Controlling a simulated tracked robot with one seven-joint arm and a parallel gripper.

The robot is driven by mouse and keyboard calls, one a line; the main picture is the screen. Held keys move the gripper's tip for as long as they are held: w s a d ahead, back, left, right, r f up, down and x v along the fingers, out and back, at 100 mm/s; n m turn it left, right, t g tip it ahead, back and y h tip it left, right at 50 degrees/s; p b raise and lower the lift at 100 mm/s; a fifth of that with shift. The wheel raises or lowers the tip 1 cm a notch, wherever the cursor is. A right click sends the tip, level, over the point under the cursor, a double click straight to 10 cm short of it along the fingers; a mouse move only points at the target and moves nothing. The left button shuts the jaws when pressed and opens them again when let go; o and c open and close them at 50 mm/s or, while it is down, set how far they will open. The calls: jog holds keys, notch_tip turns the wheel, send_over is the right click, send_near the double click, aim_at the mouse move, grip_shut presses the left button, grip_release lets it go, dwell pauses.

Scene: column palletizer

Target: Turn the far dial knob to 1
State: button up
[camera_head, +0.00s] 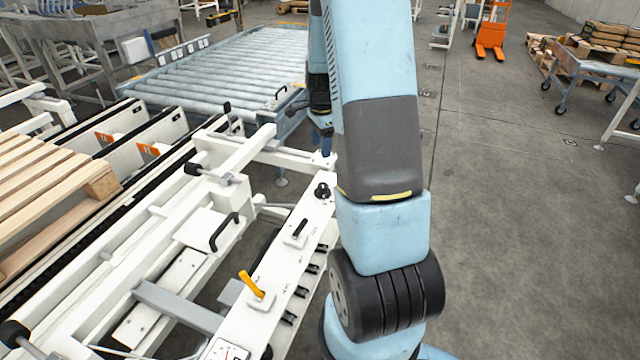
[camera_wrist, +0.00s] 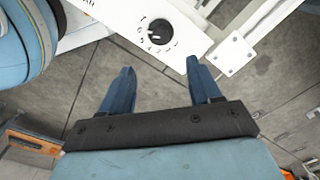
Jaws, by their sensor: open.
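The far dial knob (camera_head: 321,190) is a small black round knob on the far end of a white panel. In the wrist view the knob (camera_wrist: 160,31) sits on a white plate with small digits printed around it; which digit it points to is too small to tell. My gripper (camera_wrist: 158,76) is open and empty, its two blue fingers apart. In that picture the knob lies beyond the fingertips, roughly centred between them, and nothing touches it. In the head view my arm hides most of the gripper.
The panel also carries a black handle (camera_head: 299,229), a yellow lever (camera_head: 251,285) and a gauge (camera_head: 228,350). White frame bars and a wooden pallet (camera_head: 50,190) are on the left, a roller conveyor (camera_head: 225,70) behind. Open floor (camera_head: 510,200) lies to the right.

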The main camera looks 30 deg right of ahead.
aim_at(323, 185)
jog(key=shift+m, duration=0.4)
jog(key=f, duration=1)
jog(key=d+f, duration=0.1)
jog(key=f, duration=0.4)
jog(key=shift+w+f, duration=0.15)
jog(key=shift+f, duration=0.2)
